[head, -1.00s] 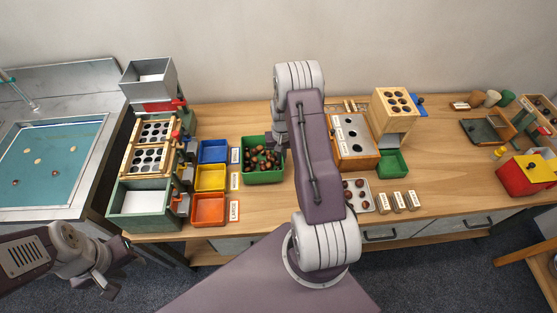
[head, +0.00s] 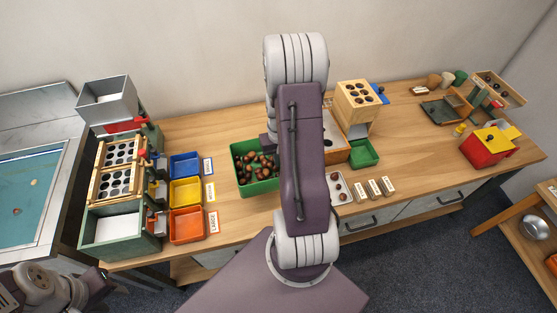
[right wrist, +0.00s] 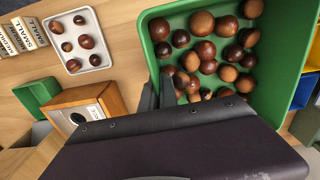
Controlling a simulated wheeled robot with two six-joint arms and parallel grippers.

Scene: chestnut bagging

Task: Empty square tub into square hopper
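The green square tub (head: 238,181) holds many brown chestnuts and looks about level, its right side behind my right arm in the head view. In the right wrist view the tub (right wrist: 228,92) fills the upper right. My right gripper (right wrist: 158,92) has its dark fingers on either side of the tub's wall, closed on it. Whether the tub's base touches the table is hard to tell. The grey square hopper (head: 107,101) stands at the top of the sorting machine at left. My left gripper (head: 92,287) is at the lower left corner, its fingers too unclear to judge.
Blue (head: 185,165), yellow (head: 186,191) and orange (head: 187,225) bins stand between machine and tub. A wooden holed block (head: 358,100), a small green tray (head: 364,153) and a pale chestnut tray (right wrist: 80,42) are to the right. A red and yellow box (head: 487,147) stands farther right.

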